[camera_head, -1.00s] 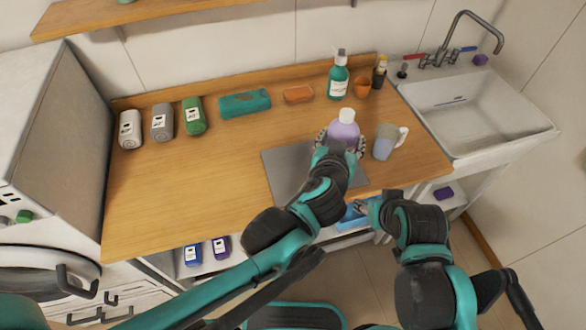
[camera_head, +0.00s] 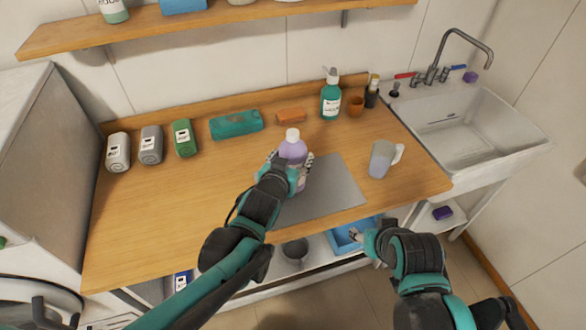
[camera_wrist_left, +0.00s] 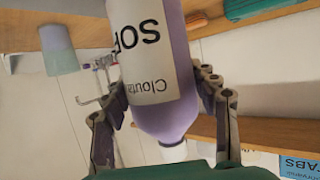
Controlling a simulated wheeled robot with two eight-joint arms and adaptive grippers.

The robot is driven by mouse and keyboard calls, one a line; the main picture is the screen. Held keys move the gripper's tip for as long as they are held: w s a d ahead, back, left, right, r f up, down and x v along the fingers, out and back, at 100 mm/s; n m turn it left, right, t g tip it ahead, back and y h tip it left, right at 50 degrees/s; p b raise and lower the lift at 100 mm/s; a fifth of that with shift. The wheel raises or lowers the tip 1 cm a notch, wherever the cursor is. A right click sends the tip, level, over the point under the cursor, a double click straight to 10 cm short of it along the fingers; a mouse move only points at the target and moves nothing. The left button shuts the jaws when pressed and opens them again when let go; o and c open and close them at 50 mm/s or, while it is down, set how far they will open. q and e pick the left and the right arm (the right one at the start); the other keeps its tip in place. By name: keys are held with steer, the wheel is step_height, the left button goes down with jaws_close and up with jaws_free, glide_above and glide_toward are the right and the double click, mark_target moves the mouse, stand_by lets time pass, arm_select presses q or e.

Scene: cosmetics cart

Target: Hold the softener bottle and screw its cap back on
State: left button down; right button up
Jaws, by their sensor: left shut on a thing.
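The softener bottle (camera_head: 293,151) is lilac with a white top (camera_head: 292,134). It stands about upright over the back left part of the grey mat (camera_head: 335,190). My left gripper (camera_head: 290,170) is shut around its body. I cannot tell whether that top is a cap or a bare neck, nor whether the base touches the mat. My right gripper (camera_head: 357,236) is low in front of the counter, its fingers too small to read.
A teal pump bottle (camera_head: 331,97) and an orange cup (camera_head: 355,106) are at the back. A blue tray (camera_head: 345,240) is below the counter.

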arm_select(q)
steer(key=shift+f+b, duration=1.15)
steer(key=shift+f, duration=0.85)
steer(key=shift+f, duration=0.2)
steer(key=shift+c, duration=2.3)
jaws_free()
steer(key=shift+r, duration=0.15)
